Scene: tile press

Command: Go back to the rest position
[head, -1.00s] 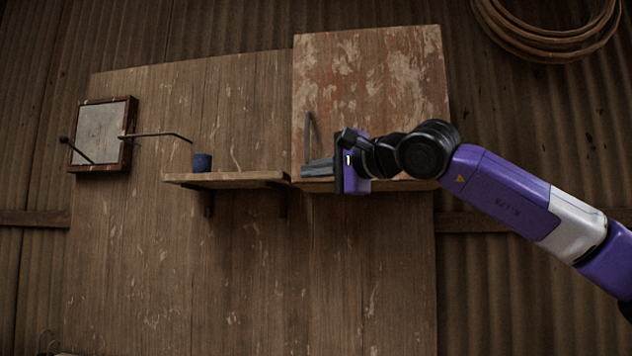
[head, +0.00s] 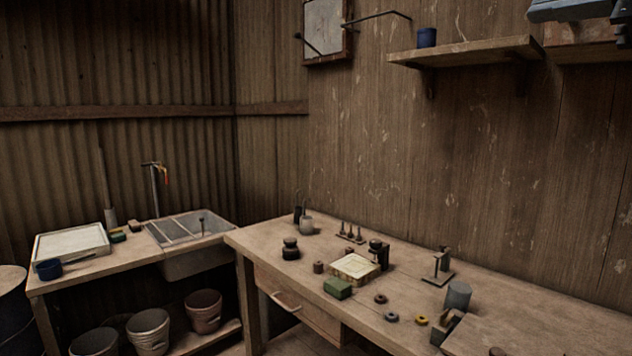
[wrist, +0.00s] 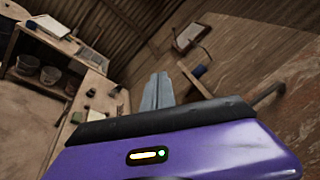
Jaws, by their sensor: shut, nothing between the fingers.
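My gripper (wrist: 165,90) shows in the wrist view as two grey fingers closed together beyond the purple and black wrist housing, with nothing between them. The fingers point toward the wooden wall and the shelf. In the head view a grey part of my gripper (head: 575,9) shows at the top right corner, cut off by the frame edge. It is in front of the wall, near the right end of the shelf (head: 465,50). The rest of my arm is out of the head view.
A blue cup (head: 427,37) stands on the shelf. A framed panel (head: 325,28) with a thin rod hangs left of it. A sink (head: 195,255) stands left.

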